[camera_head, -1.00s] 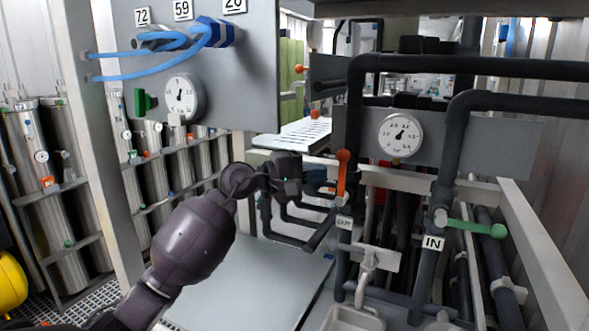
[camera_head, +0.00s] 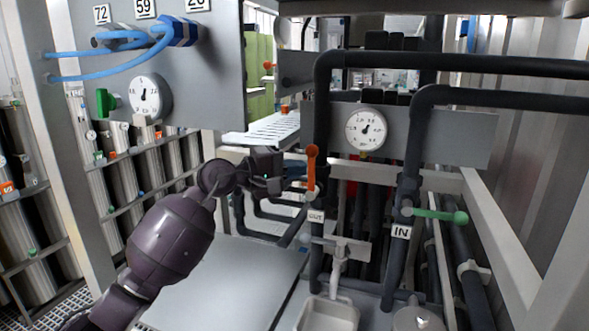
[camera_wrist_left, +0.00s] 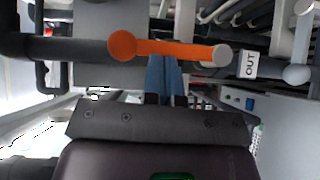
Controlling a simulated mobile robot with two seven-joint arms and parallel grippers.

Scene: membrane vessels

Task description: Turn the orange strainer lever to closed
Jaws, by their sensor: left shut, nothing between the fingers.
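The orange lever (camera_head: 311,169) stands upright in the head view, on the dark vertical pipe with the OUT label (camera_head: 316,216). In the left wrist view the orange lever (camera_wrist_left: 165,48) lies across the picture, its round knob at the left and its grey pivot at the right. My left gripper (camera_head: 297,184) is shut and empty, just left of the lever. In the left wrist view its blue fingers (camera_wrist_left: 164,74) reach up to the middle of the lever; I cannot tell whether they touch it. My right gripper does not show.
A green lever (camera_head: 436,215) sticks out to the right at the IN label (camera_head: 400,232). A dial gauge (camera_head: 366,130) is on a grey panel behind the pipes. A white basin (camera_head: 328,315) is below. A panel with blue hoses (camera_head: 110,74) hangs at the upper left.

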